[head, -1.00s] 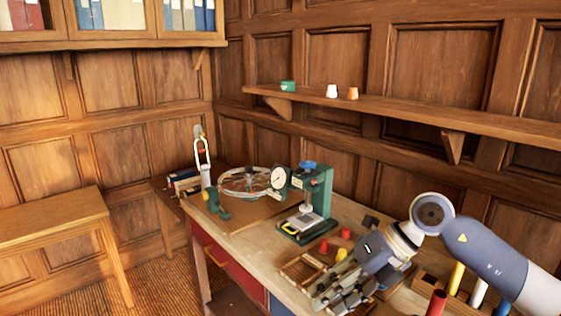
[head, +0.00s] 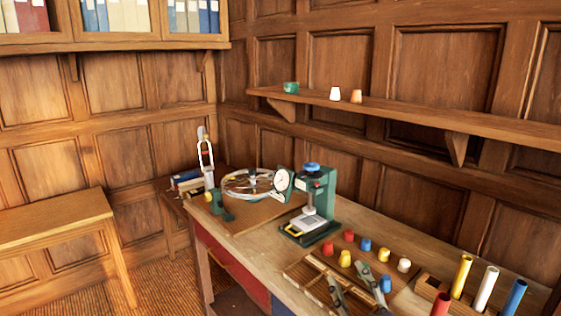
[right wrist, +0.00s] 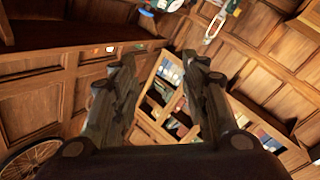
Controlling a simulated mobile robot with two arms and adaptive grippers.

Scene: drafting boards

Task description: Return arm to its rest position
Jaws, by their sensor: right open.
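My right gripper (head: 349,278) shows at the bottom edge of the head view, with its two grey fingers apart and nothing between them. It appears in front of the near part of the workbench (head: 375,215); whether it touches anything there I cannot tell. The rest of that arm is out of the head view. In the right wrist view, the open fingers (right wrist: 163,65) frame wood panelling and a glass-fronted cabinet (right wrist: 165,95). My left gripper is in neither view.
Several coloured caps (head: 345,258) lie close to my right gripper. A rack (head: 430,287) with upright coloured tubes stands to the right. A green press (head: 318,200) and a spoked wheel (head: 250,184) stand farther back. A wall shelf (head: 400,110) runs above the bench.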

